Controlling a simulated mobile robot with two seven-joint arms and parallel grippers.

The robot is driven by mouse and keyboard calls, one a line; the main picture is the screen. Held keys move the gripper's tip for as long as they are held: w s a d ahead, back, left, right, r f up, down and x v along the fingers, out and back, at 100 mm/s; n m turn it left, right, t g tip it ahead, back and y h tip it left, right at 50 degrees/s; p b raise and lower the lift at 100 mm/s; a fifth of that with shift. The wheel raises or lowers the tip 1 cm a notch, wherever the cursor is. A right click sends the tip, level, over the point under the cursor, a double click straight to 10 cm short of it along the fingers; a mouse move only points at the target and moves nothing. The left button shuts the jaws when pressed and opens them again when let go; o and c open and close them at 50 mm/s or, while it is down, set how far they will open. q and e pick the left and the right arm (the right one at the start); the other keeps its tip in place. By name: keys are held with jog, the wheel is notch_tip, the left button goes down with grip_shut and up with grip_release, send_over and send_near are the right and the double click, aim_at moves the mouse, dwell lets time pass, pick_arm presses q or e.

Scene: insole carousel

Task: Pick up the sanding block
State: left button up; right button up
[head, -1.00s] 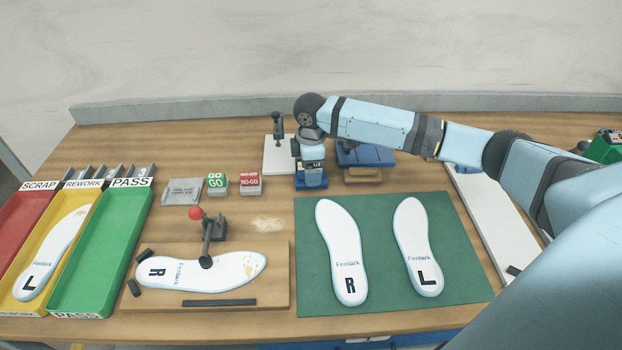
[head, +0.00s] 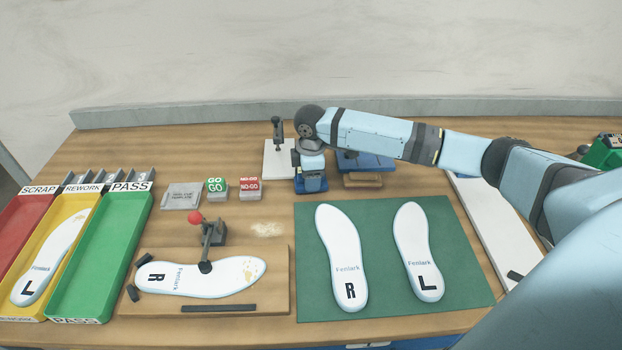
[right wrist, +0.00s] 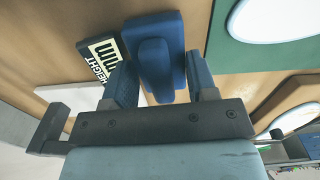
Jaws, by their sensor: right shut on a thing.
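The sanding block (right wrist: 168,25) is a dark blue block with a raised rounded grip. In the right wrist view it lies between the two fingers of my right gripper (right wrist: 163,75). In the head view the blue block (head: 312,186) rests on the wooden bench, just behind the green mat, with my right gripper (head: 311,172) coming straight down over it. The right gripper is shut on the block. Its fingers hide much of the block in the head view. My left gripper is not in view.
A black height gauge block (right wrist: 98,58) lies close beside the sanding block. A white-based stand (head: 278,158) is left of it, and a blue stand with a tan block (head: 362,180) right. Red NO-GO (head: 250,186) and green GO (head: 217,186) blocks sit further left.

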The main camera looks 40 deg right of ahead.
notch_tip(320, 180, up, 20)
jog(key=p, duration=0.1)
jog(key=shift+f, duration=0.25)
